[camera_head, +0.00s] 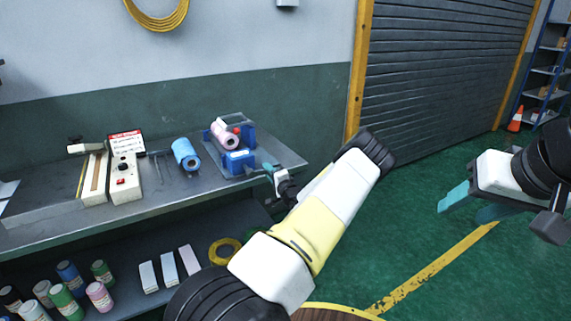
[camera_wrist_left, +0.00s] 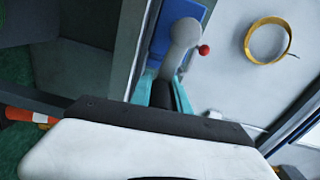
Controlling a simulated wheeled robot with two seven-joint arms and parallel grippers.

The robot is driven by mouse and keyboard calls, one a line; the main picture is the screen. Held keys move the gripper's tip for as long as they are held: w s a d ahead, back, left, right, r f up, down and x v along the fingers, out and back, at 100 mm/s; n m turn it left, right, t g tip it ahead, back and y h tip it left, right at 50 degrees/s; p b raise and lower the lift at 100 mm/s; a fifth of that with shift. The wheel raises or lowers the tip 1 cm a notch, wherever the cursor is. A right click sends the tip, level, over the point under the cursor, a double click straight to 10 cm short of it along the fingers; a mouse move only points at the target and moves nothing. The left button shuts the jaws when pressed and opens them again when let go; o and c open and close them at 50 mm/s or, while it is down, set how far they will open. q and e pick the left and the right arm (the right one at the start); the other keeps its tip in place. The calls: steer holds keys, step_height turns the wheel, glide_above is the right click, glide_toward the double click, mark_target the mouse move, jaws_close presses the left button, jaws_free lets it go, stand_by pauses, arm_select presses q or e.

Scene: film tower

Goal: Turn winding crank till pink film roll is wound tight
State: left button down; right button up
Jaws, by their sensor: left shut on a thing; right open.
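The pink film roll (camera_head: 222,137) sits in a blue winder (camera_head: 239,160) near the right end of the workbench. In the left wrist view, the winder's grey crank arm (camera_wrist_left: 183,38) ends in a dark handle (camera_wrist_left: 161,94). My left gripper (camera_head: 270,169) is at the winder's right side, its teal fingers shut around that dark handle; in the head view the crank is hard to make out. A red knob (camera_wrist_left: 204,49) shows beside the crank. My right gripper (camera_head: 474,206) is open and empty, out over the floor at the right. How tight the film is cannot be told.
A blue roll (camera_head: 185,155) and a white control box (camera_head: 125,174) stand left of the winder on the workbench (camera_head: 150,207). The lower shelf holds bottles, white boxes and a yellow ring (camera_head: 224,250).

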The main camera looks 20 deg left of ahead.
arm_select(q)
steer(key=shift+s+a+f+m, duration=0.1)
steer(key=shift+s+f+m, duration=0.1)
steer(key=shift+f+m, duration=0.85)
steer(key=shift+s+a+f+m, duration=0.15)
steer(key=shift+f+m, duration=0.45)
steer(key=shift+m, duration=0.75)
steer(key=shift+s, duration=0.1)
steer(key=c, duration=1.3)
jaws_free()
steer(key=shift+o, duration=0.2)
steer(key=shift+r, duration=0.1)
